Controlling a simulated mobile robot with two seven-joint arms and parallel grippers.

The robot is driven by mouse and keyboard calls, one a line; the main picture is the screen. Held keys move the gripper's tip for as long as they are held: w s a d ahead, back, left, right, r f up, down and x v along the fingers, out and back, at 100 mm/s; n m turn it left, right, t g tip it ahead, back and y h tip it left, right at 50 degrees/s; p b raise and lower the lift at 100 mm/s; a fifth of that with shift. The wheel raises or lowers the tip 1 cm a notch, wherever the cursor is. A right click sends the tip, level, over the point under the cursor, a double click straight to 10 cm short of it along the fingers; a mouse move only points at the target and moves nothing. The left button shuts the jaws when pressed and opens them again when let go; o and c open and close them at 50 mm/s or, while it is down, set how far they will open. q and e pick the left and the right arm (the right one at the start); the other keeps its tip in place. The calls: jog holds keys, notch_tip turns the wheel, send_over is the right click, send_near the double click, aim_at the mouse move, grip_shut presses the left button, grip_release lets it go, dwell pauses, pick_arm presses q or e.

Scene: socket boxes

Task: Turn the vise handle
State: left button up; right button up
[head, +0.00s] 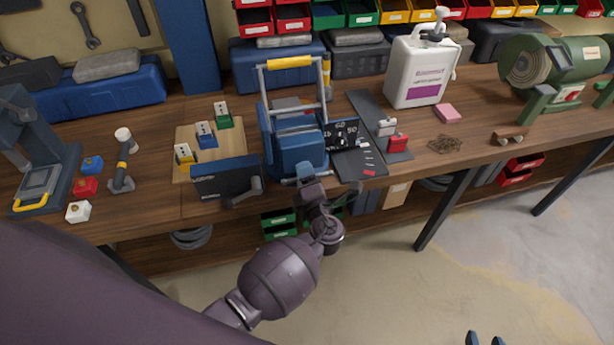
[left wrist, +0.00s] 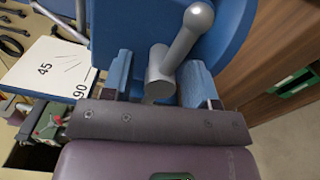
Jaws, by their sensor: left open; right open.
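A blue vise-like body (head: 293,140) stands at the front edge of the bench in the head view, and its blue side (left wrist: 235,40) fills the top of the left wrist view. A grey handle (left wrist: 182,45) with a round hub and an angled, round-ended lever projects from it. My left gripper (head: 303,172) is at the front of this body. In the left wrist view its blue fingers (left wrist: 158,88) are open, with the handle's hub between them; contact cannot be told. My right gripper (head: 485,339) is open and empty above the floor, at the bottom edge.
A white jug (head: 418,75) and green grinder (head: 555,65) stand farther right. Green drawers (head: 279,220) sit below the bench.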

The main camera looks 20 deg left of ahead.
pick_arm(q)
jog(key=shift+c, duration=0.3)
pick_arm(e)
jog(key=shift+w+r, duration=0.2)
jog(key=shift+w, duration=0.1)
